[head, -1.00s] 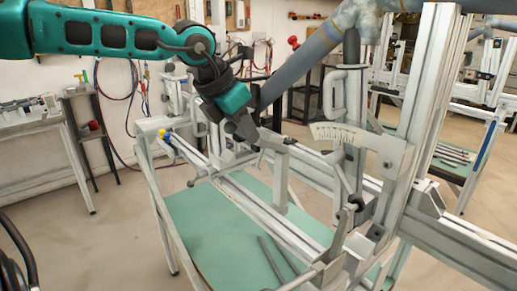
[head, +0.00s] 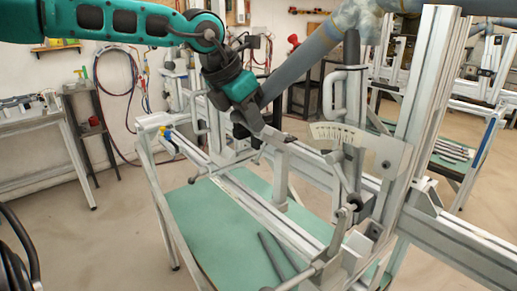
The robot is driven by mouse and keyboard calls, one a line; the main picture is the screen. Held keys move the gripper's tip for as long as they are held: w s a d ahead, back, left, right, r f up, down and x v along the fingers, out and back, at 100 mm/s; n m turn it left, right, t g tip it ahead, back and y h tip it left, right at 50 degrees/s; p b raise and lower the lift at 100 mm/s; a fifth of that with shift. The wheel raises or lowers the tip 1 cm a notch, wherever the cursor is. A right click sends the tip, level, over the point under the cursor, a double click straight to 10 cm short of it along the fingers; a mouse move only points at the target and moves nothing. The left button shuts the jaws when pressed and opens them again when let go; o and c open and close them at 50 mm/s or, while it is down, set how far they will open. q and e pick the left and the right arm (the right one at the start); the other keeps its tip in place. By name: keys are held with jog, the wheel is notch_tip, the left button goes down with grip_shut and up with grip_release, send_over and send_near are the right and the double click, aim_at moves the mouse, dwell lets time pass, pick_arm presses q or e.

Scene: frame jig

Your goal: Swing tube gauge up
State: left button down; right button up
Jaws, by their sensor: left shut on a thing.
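My left gripper (head: 250,120) comes down from the upper left, shut on the near-left end of a grey bar, which looks like the tube gauge (head: 272,134). The bar tilts, its held end higher, and runs right toward an upright post on the jig rail. The fingers hide its very end. A pale plate with a curved scale (head: 340,135) stands to the right of the bar; I cannot tell whether the two are joined. A thick blue-grey tube (head: 310,58) slants down behind the gripper, close to it. My right gripper is not in view.
The jig's aluminium rails (head: 262,207) and upright column (head: 428,95) stand over a green table top (head: 215,225). Two dark rods (head: 277,255) lie on that top. A side bench (head: 35,123) stands at the left. Open floor lies between.

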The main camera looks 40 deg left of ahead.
pick_arm(q)
jog(key=shift+w+d+r+p, duration=0.15)
jog(key=shift+w+r+p, duration=0.3)
jog(key=shift+w+r, duration=0.2)
jog(key=shift+w+d+r, duration=0.1)
jog(key=shift+w+d, duration=0.05)
jog(key=shift+w, duration=0.2)
jog(key=shift+r, duration=0.1)
jog(key=shift+w+d+r+p, duration=0.2)
jog(key=shift+w+r+p, duration=0.2)
jog(key=shift+w+p, duration=0.3)
jog(key=shift+w, duration=0.25)
jog(key=shift+d+r, duration=0.1)
jog(key=shift+w+d+r+p, duration=0.15)
jog(key=shift+w+p, duration=0.05)
jog(key=shift+w, duration=0.35)
jog(key=shift+w+d+r+p, duration=0.15)
jog(key=shift+w+p, duration=0.05)
jog(key=shift+w, duration=0.3)
